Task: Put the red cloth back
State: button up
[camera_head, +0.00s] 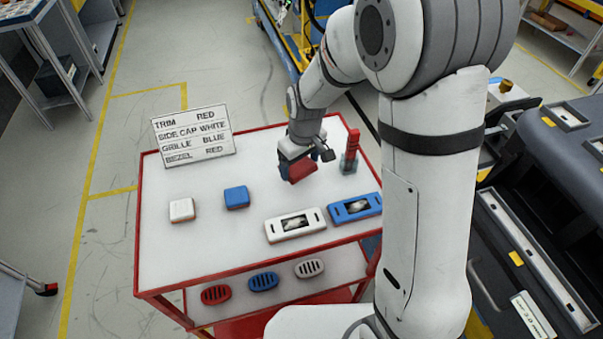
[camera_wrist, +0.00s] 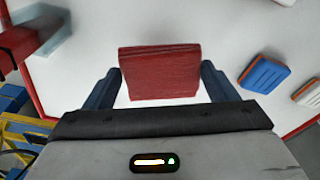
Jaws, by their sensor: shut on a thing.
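My gripper (camera_head: 299,160) is over the far right part of the cart's white top. It is shut on a red block-shaped cap (camera_head: 302,172), which looks rigid, with a grained face. In the wrist view the red cap (camera_wrist: 160,73) sits between the two dark blue fingers of my gripper (camera_wrist: 161,86). I cannot tell whether the cap touches the surface. No piece that is clearly a cloth shows. A blue cap (camera_head: 237,197) and a white cap (camera_head: 182,210) of similar shape lie on the left half of the top.
A red upright piece in a grey holder (camera_head: 349,164) stands right of my gripper. White (camera_head: 295,225) and blue (camera_head: 356,207) bezels lie near the front edge. A sign (camera_head: 194,137) stands at the back left. Several grilles (camera_head: 263,282) lie on the lower shelf. The top's middle is clear.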

aim_at(301, 167)
jog(key=shift+f, duration=2.05)
jog(key=shift+f, duration=0.1)
jog(key=o, duration=0.9)
jog(key=r, duration=0.8)
jog(key=s+d+r, duration=0.1)
jog(key=r, duration=0.3)
jog(key=shift+s+r, duration=0.1)
jog(key=shift+r, duration=0.05)
jog(key=s+d+r+m, duration=0.2)
jog(key=s+d, duration=0.2)
jog(key=s, duration=0.2)
jog(key=s+d+r+m+t, duration=0.1)
jog(key=s+d+r+m, duration=0.2)
jog(key=s+d, duration=0.2)
jog(key=s+d+r+m+t, duration=0.1)
jog(key=s+d+r+m, duration=0.1)
jog(key=s+d, duration=0.2)
jog(key=shift+s+d+r+m+h, duration=0.1)
jog(key=shift+s+d+m+h, duration=0.1)
jog(key=shift+s, duration=0.55)
jog(key=shift+s+d+r+m+h, duration=0.1)
jog(key=shift+s+d+m+h, duration=0.1)
jog(key=shift+s, duration=0.55)
